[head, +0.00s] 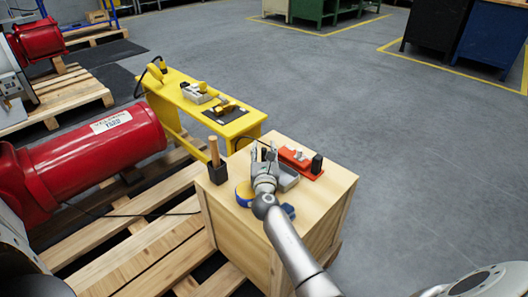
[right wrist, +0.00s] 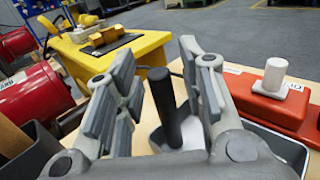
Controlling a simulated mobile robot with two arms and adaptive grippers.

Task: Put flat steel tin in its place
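A grey metal tin (head: 289,178), which looks like the flat steel tin, is on the light wooden crate top beside my right gripper. In the right wrist view its grey rim (right wrist: 283,148) shows at the lower right, partly behind my gripper. My right gripper (head: 264,152) is over the crate top with its fingers apart. In the wrist view a dark upright cylinder (right wrist: 166,108) shows between the fingers, with a pale surface behind its lower part. I cannot tell whether the fingers touch it. My left gripper is not in view.
A yellow bench (head: 170,92) stands behind.

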